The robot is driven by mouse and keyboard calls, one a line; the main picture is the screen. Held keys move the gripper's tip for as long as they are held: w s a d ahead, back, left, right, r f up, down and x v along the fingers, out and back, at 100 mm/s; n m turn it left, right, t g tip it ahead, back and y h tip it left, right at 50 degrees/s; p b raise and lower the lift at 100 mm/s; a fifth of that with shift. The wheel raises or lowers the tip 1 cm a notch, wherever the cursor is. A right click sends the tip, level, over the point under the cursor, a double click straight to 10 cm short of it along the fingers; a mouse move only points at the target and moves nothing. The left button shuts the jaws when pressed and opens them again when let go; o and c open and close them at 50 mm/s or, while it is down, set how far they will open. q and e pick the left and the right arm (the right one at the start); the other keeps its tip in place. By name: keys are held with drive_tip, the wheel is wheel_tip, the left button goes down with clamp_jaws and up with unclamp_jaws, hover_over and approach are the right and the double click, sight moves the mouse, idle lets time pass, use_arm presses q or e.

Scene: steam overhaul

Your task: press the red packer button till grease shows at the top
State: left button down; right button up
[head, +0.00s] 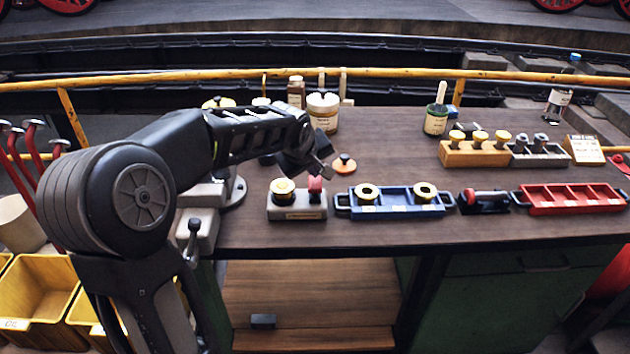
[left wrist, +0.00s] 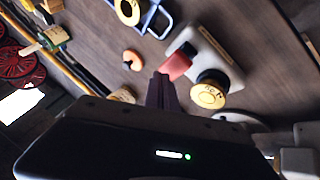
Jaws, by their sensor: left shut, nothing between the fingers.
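The packer is a grey block (head: 297,212) near the front edge of the bench, below my left gripper in the head view. On it stand a brass-yellow round cup (head: 283,190) at left and the red button (head: 315,186) at right. My left gripper (head: 324,173) is shut and empty, just above the red button. In the left wrist view the shut fingertips (left wrist: 161,76) are beside the red button (left wrist: 175,67); I cannot tell whether they touch it. The yellow cup (left wrist: 210,92) shows there too. I cannot make out grease at its top. My right gripper is not in view.
A blue tray (head: 395,210) with yellow rings stands right of the packer. An orange ring-shaped piece (head: 344,163) lies behind it. Further right are a red compartment tray (head: 570,211) and a wooden block (head: 475,156). Jars (head: 322,112) stand behind. The middle back is clear.

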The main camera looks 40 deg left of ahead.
sight(314, 183)
use_arm(q)
drive_tip(key=shift+r, duration=0.1)
drive_tip(key=shift+r+p, duration=1.45)
drive_tip(key=shift+r, duration=1.05)
drive_tip(key=shift+f, duration=0.15)
